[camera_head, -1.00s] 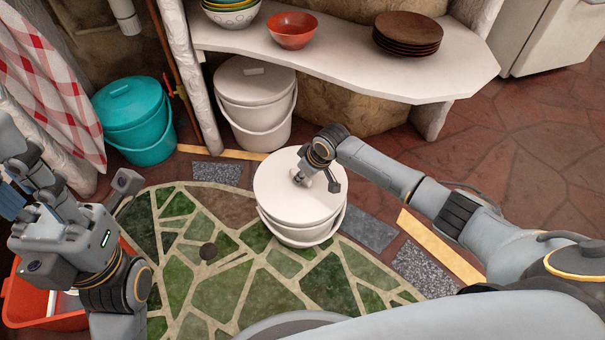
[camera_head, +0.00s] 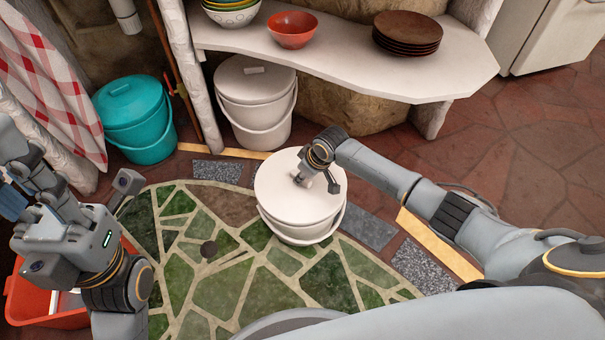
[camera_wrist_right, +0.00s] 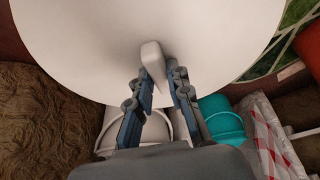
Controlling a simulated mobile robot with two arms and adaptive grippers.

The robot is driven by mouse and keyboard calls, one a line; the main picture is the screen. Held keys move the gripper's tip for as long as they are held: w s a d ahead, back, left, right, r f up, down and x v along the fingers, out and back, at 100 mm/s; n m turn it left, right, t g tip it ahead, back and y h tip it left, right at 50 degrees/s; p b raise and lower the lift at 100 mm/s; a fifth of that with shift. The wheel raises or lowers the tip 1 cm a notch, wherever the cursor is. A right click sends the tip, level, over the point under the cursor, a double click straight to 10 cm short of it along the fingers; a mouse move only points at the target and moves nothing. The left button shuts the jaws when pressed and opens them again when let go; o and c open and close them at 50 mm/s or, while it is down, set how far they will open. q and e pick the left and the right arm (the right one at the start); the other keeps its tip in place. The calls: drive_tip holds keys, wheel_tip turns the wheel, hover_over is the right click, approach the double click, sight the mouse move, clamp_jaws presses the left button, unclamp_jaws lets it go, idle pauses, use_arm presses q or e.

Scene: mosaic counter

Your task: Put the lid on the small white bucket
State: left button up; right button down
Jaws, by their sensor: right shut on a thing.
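The small white bucket (camera_head: 300,236) stands upright on the green mosaic counter (camera_head: 222,290). The round white lid (camera_head: 278,192) lies over its mouth, hiding the inside. A band of the bucket shows below the lid's front edge; I cannot tell whether the lid is fully seated. My right gripper (camera_head: 301,180) is shut on the lid's handle from above.
A white lidded bucket (camera_head: 255,115) and a teal lidded bucket (camera_head: 140,125) stand behind the counter. A white shelf (camera_head: 345,62) above holds bowls and a stack of brown plates (camera_head: 408,35). An orange-red container (camera_head: 45,310) is at lower left.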

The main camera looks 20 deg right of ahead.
drive_tip(key=c, duration=0.7)
unclamp_jaws()
